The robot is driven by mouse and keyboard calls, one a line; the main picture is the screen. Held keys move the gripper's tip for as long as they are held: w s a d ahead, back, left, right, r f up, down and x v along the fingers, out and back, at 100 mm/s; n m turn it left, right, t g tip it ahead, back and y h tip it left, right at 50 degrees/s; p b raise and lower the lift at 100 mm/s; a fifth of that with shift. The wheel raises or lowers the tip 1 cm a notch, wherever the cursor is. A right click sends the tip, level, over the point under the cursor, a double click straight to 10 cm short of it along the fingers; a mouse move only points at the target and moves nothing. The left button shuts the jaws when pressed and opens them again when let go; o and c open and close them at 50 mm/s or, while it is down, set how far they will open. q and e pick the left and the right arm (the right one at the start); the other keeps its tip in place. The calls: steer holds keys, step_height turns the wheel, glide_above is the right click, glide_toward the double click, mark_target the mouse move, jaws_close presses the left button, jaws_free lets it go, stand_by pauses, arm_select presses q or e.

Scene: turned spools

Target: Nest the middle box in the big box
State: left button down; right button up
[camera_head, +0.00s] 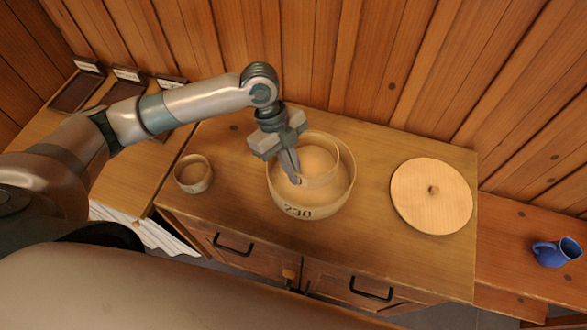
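The big box (300,212) is a round, pale wooden tub marked "230" on the cabinet top. The middle box (322,181), a smaller round wooden tub, is upright within the big box's rim, toward its back. Whether its base touches the big box's floor is hidden. My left gripper (294,174) reaches down into the big box from above. Its fingers are close together at the left wall of the middle box and appear shut on it. My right gripper is not in view.
A small round box (193,174) stands to the left on the cabinet (375,250). A round wooden lid (431,196) with a dark centre spot lies to the right. Labelled trays (78,88) lie at far left.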

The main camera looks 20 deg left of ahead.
arm_select(q)
steer(key=shift+f, duration=0.2)
stand_by(0.6)
steer(key=c, duration=1.5)
jaws_free()
steer(key=shift+r+p, duration=0.75)
steer(key=shift+p, duration=0.3)
